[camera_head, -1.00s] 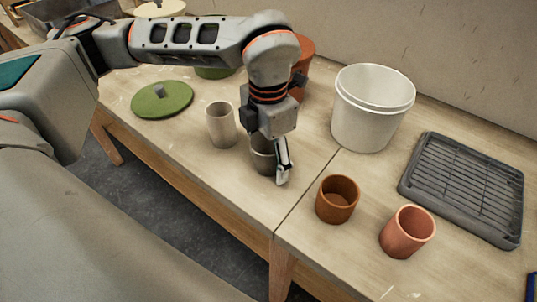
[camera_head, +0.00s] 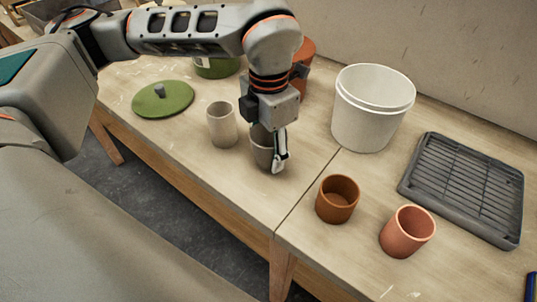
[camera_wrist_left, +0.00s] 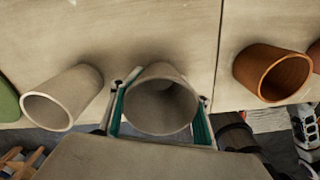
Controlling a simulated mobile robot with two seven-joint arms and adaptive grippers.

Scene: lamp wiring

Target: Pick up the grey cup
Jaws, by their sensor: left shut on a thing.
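The grey cup (camera_head: 262,148) stands beneath my left gripper (camera_head: 274,158) in the head view, partly hidden by the gripper. In the left wrist view the cup (camera_wrist_left: 161,100) sits between the two fingers of the gripper (camera_wrist_left: 160,112), one finger on each side. The left gripper is shut on the cup. I cannot tell whether the cup's base touches the table. My right gripper is not in view.
A beige cup (camera_head: 222,126) stands close on the left. A brown cup (camera_head: 337,205) and a pinkish cup (camera_head: 406,234) stand to the right. A white bucket (camera_head: 372,115), a dark grey rack (camera_head: 468,190) and a green lid (camera_head: 162,100) are farther off.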

